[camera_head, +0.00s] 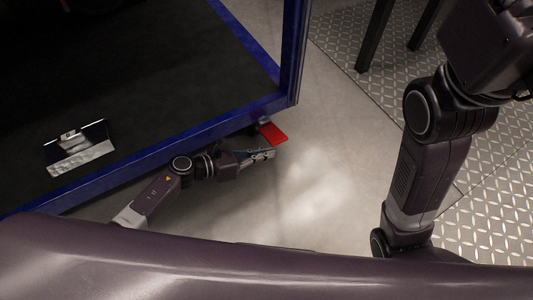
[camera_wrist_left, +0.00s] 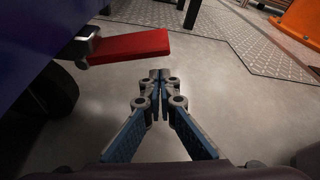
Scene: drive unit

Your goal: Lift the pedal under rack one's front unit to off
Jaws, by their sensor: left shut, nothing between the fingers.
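The red pedal (camera_head: 273,133) sticks out from under the corner of the blue-framed rack (camera_head: 180,148). In the left wrist view the pedal (camera_wrist_left: 128,47) is a flat red plate on a dark hinge, at the upper left. My left gripper (camera_head: 272,154) is shut and empty, just below the pedal in the head view. In the left wrist view its fingertips (camera_wrist_left: 159,76) meet to the right of and below the pedal, apart from it. My right arm shows at the right of the head view; its gripper is out of view.
A metal bracket-like part (camera_head: 80,150) lies on the rack's dark surface. A dark caster wheel (camera_wrist_left: 55,90) stands under the rack. The grey floor (camera_head: 330,180) to the right is clear. Dark legs (camera_head: 376,35) stand on tread plate at the back. Something orange (camera_wrist_left: 300,20) is at the upper right.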

